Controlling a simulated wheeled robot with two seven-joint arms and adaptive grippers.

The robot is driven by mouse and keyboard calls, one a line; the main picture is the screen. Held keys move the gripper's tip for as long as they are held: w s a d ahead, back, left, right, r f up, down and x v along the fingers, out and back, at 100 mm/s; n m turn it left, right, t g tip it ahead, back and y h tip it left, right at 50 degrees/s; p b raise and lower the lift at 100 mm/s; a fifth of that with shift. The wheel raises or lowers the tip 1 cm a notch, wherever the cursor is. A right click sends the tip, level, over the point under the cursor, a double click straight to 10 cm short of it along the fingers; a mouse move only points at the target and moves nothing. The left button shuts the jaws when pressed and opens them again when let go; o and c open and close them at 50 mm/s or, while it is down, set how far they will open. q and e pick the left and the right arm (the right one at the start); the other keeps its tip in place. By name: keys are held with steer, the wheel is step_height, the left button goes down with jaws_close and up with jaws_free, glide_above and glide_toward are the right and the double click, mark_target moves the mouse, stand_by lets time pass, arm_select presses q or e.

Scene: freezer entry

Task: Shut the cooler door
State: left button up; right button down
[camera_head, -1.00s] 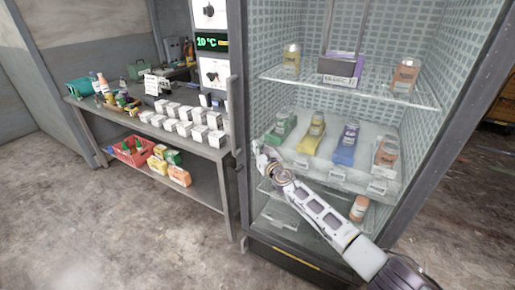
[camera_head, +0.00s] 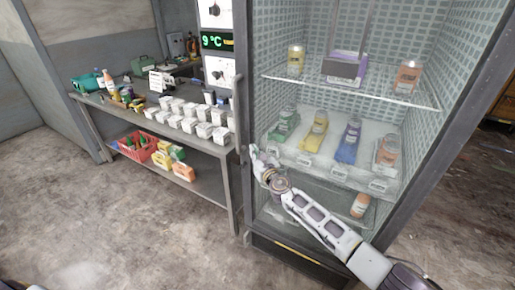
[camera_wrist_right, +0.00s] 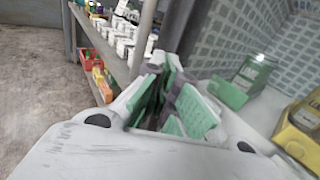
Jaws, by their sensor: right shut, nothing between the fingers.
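The cooler (camera_head: 330,83) fills the right half of the head view. Its grey-framed door (camera_head: 449,110) carries a vertical handle (camera_head: 237,112) at the left edge. The shelves show clearly behind the frame; I cannot tell whether a narrow gap remains at the door's edge. My right gripper (camera_head: 257,160) is shut and empty, at the left side of the cooler front, below the handle. In the wrist view the gripper (camera_wrist_right: 172,100) shows its green pads near the grey post; contact is unclear.
A metal table (camera_head: 190,139) with white boxes (camera_head: 190,120) stands left of the cooler. A red crate (camera_head: 137,148) and cartons are on its lower shelf. Bottles and packs, including a yellow pack (camera_head: 313,139), stand inside the cooler. The front-left floor is clear.

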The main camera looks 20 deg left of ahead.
steer(key=shift+s+a+p, duration=0.2)
steer(key=shift+s, duration=0.7)
steer(key=shift+s+a+p, duration=0.15)
steer(key=shift+s+a, duration=0.1)
steer(key=shift+s, duration=0.7)
steer(key=shift+s+a+p, duration=0.2)
steer(key=shift+s, duration=0.7)
